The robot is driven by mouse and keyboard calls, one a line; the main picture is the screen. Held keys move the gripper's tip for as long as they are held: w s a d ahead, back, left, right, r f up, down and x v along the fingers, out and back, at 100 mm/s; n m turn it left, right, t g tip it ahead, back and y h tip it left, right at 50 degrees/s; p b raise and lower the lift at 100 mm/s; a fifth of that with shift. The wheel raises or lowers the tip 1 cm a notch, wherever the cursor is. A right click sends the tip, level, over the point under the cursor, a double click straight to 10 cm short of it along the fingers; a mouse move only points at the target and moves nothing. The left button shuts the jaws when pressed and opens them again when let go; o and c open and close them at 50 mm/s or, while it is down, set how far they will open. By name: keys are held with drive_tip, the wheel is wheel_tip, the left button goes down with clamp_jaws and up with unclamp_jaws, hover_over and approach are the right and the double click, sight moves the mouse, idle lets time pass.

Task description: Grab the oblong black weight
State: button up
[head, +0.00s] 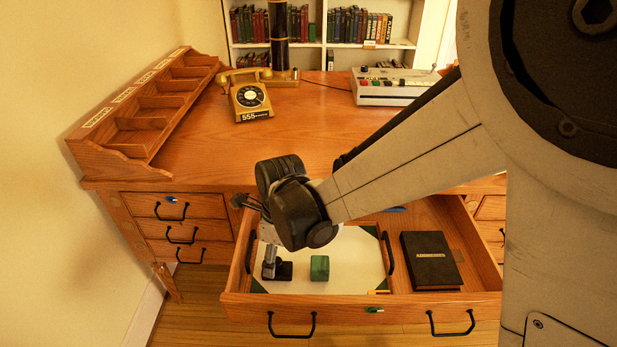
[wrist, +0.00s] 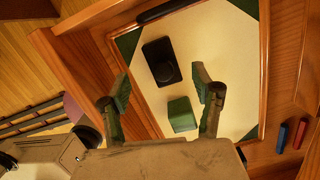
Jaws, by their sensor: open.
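The oblong black weight (head: 285,271) lies on the pale pad (head: 352,252) in the open drawer. In the wrist view the weight (wrist: 155,52) shows a dark flat body with a round raised part. A green block (head: 319,268) stands just right of it; it also shows in the wrist view (wrist: 181,114). My gripper (head: 269,268) points down into the drawer's left part, at the left of the weight in the head view. In the wrist view my gripper (wrist: 162,84) is open and empty, with the weight beyond the fingertips. Contact cannot be told.
The drawer's wooden walls surround the pad, with the left wall (head: 242,262) close to my gripper. A black book (head: 431,260) lies in the drawer's right part. Small blue (wrist: 281,138) and red (wrist: 300,134) items lie beside the pad. The desk top (head: 300,125) is above and behind.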

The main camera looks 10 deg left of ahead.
sight(277, 261)
drive_tip(key=shift+w+f+b, duration=0.2)
drive_tip(key=shift+f+b, duration=0.95)
drive_tip(key=shift+f, duration=1.6)
drive_tip(key=shift+r, duration=0.1)
clamp_jaws()
